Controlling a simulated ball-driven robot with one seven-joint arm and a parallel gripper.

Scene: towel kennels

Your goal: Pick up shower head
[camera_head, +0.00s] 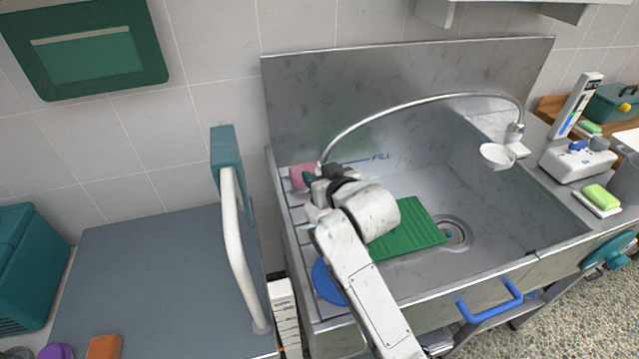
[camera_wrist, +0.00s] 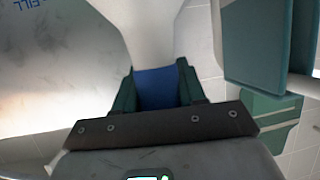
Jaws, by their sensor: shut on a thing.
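A thin grey hose (camera_head: 424,103) arcs over the sink from a metal fitting (camera_head: 516,131) on the right to the spot behind my gripper (camera_head: 322,178) at the sink's left. A white round piece (camera_head: 497,155) sits beside the fitting. I cannot tell for certain which part is the shower head. In the wrist view, my gripper (camera_wrist: 158,90) is shut on a blue thing (camera_wrist: 157,88) between dark green pads. In the head view my wrist hides what is held.
The metal sink (camera_head: 440,130) holds a green ribbed mat (camera_head: 410,228). A pink block (camera_head: 300,175) and a blue disc (camera_head: 326,282) lie on its left ledge. A teal pad and white rail (camera_head: 236,240) rise close left of my arm.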

